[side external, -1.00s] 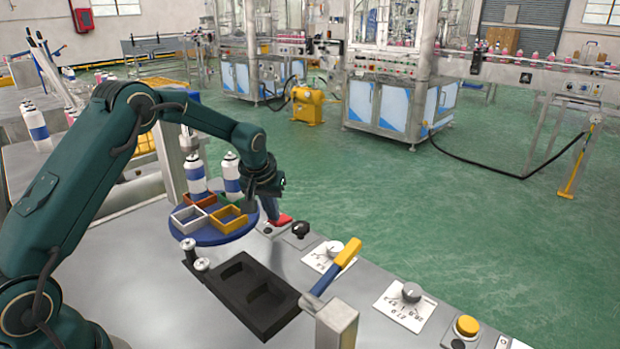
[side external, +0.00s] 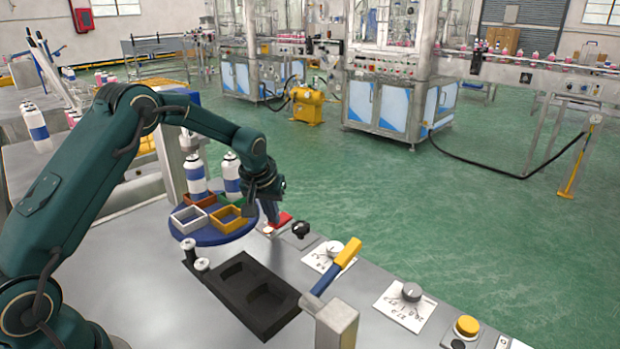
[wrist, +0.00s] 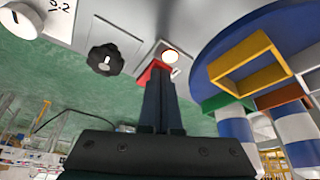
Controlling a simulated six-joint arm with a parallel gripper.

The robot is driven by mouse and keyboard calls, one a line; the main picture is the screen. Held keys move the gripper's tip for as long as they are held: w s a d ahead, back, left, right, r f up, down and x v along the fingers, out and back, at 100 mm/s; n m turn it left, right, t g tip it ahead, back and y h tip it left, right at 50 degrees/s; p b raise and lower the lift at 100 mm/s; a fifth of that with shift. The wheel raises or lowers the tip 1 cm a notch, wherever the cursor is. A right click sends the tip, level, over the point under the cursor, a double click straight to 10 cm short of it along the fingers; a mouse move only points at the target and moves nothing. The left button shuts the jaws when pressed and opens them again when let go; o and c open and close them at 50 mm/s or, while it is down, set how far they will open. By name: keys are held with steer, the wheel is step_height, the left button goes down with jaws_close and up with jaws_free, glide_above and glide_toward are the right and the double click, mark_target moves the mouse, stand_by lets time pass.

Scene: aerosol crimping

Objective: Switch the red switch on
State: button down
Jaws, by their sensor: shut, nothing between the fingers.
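The red switch (side external: 284,219) is on the panel, just right of the round blue tray (side external: 215,237). In the wrist view the red switch (wrist: 143,79) shows partly behind my fingers, with a round pale light (wrist: 170,56) beside it. My gripper (side external: 272,218) is shut and empty, pointing down with its fingertips at the switch. In the wrist view my gripper's fingertips (wrist: 160,70) overlap the red part. I cannot tell whether they touch it, and part of the switch is hidden.
A black knob (side external: 300,230) is close to the switch. The blue tray carries small coloured boxes (side external: 227,218) and white-blue cans (side external: 232,178). A yellow-handled lever (side external: 346,256), grey dials (side external: 411,292) and a yellow button (side external: 466,326) are further along the panel.

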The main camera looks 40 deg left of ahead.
step_height(320, 180, up, 10)
steer(key=shift+r, duration=0.15)
stand_by(1.3)
steer(key=s+d+r+m+t, duration=0.2)
steer(key=s+d+r+t, duration=0.1)
steer(key=s+d+r, duration=0.75)
steer(key=s+d+f+m+h, duration=0.1)
steer(key=s+f, duration=0.3)
steer(key=s, duration=0.4)
steer(key=s+d+f+m+g+h, duration=0.1)
steer(key=s+d+f+m, duration=0.1)
steer(key=s, duration=0.5)
steer(key=shift+s+f+m, duration=0.35)
steer(key=shift+f+m, duration=0.05)
steer(key=shift+f, duration=0.45)
